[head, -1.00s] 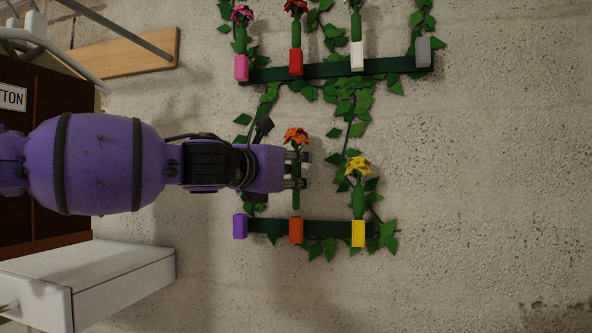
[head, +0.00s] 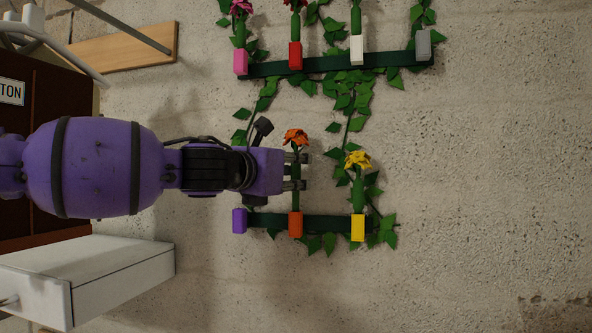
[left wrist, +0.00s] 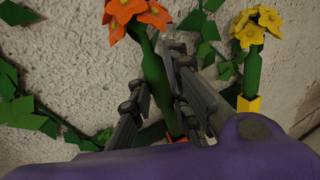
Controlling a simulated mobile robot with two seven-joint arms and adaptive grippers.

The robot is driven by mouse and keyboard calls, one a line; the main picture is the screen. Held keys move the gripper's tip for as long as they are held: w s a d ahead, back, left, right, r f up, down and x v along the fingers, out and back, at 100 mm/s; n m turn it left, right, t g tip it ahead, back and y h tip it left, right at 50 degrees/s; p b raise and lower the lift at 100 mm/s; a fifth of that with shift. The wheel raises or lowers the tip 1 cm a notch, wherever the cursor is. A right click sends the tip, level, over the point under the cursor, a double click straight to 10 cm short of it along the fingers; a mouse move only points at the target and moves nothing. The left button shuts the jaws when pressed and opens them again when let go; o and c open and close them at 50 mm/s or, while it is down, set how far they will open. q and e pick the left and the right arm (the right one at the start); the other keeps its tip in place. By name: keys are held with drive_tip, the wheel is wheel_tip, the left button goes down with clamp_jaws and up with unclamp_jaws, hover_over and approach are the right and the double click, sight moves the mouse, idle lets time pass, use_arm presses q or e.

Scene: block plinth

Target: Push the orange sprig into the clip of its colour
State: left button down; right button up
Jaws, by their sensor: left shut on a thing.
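The orange sprig has an orange flower (head: 296,137) on a green stem (head: 296,200). My left gripper (head: 298,171) is shut on its stem, below the flower. The sprig is upright above the orange clip (head: 295,226), and the stem's lower end meets the clip's top edge; I cannot tell how deep it sits. In the left wrist view the orange flower (left wrist: 135,14) is at the top and the stem (left wrist: 158,85) runs between the fingers. The clip is mostly hidden there by my gripper. My right gripper is not in view.
A purple clip (head: 239,221) is empty to the left. A yellow sprig (head: 358,160) stands in the yellow clip (head: 358,229) to the right. The upper rail (head: 325,64) has pink, red and white clips with sprigs and an empty grey clip (head: 424,45). Ivy leaves hang around the rails.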

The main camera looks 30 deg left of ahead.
sight(294, 196)
use_arm(q)
drive_tip(key=shift+f+b, duration=0.7)
drive_tip(key=shift+f, duration=2)
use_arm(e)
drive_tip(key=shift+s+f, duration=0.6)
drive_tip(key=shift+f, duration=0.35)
use_arm(q)
drive_tip(key=shift+p, duration=0.3)
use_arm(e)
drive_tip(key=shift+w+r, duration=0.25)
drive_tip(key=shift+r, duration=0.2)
